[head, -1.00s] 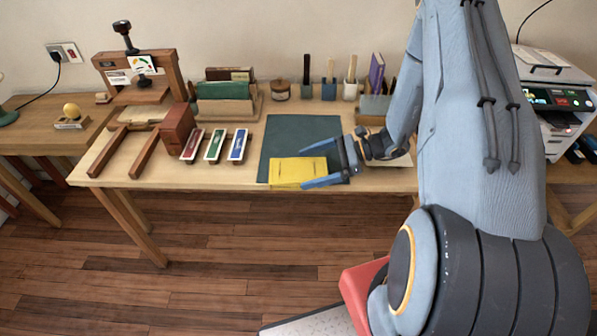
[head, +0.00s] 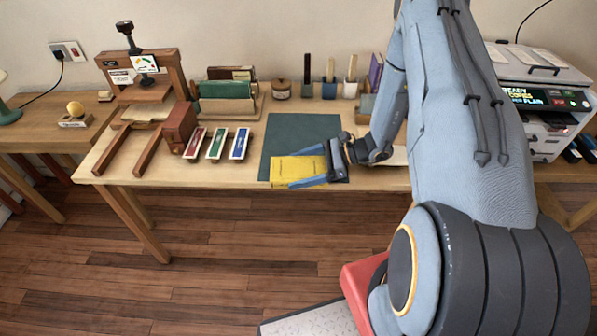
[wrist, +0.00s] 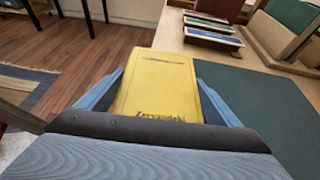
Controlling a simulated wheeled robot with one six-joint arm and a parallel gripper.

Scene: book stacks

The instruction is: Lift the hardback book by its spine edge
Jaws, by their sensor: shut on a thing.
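The hardback book (head: 283,171) is yellow and lies over the front part of the dark green mat (head: 300,130), close to the table's front edge. My gripper (head: 299,169) reaches in from the right and is shut on the book, with one blue finger along its far side and one along its near side. In the wrist view the yellow cover (wrist: 158,75), with dark lettering at its near end, lies between both fingers. I cannot tell whether the book is clear of the mat. Its end towards my palm is hidden.
Red, green and blue trays (head: 216,144) lie left of the mat. A wooden press (head: 140,85) stands further left. Pots with tools (head: 329,88) line the back. A printer (head: 540,95) stands right. The mat's middle is bare.

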